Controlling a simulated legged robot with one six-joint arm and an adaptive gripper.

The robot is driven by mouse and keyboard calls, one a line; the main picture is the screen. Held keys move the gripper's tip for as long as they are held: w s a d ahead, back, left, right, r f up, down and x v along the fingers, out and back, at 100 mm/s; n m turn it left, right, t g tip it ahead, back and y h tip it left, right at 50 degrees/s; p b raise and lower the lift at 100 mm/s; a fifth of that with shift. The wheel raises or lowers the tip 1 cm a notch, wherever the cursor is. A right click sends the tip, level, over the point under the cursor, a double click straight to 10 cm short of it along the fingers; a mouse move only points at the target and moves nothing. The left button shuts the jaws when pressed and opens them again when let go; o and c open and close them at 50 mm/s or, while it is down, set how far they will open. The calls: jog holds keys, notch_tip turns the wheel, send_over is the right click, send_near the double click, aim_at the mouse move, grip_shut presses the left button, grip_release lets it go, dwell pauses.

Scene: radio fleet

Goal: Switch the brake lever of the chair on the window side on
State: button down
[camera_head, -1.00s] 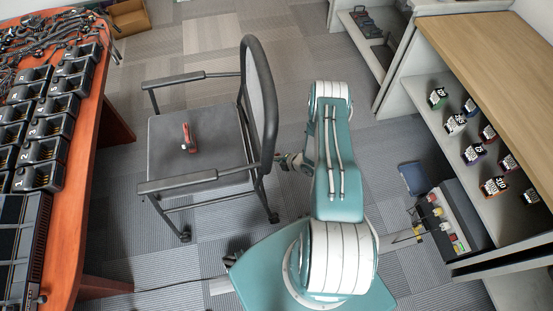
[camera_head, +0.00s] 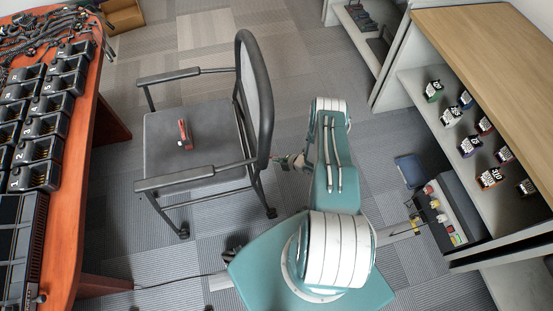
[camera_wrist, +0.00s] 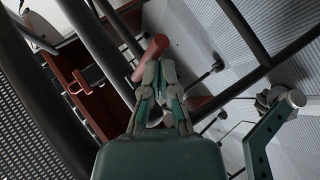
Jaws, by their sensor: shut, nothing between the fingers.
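The chair (camera_head: 190,152) with a grey seat and black frame stands left of my arm in the head view, its back turned towards the arm. A red object (camera_head: 185,135) lies on its seat. My gripper (camera_head: 292,160) is just right of the chair back, low down. In the wrist view my gripper (camera_wrist: 158,75) is shut and empty, its tips close to a red rounded piece (camera_wrist: 150,58); I cannot tell whether they touch. Dark chair bars (camera_wrist: 100,70) cross that view. I cannot make out for sure which part is the brake lever.
An orange-brown table (camera_head: 75,180) with rows of radio chargers (camera_head: 45,150) stands at the left. A shelf unit (camera_head: 480,60) with small labelled boxes stands at the right. A blue object (camera_head: 410,170) lies on the floor beside it.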

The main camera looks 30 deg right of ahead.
jog(key=shift+r, duration=0.15)
jog(key=shift+r, duration=0.65)
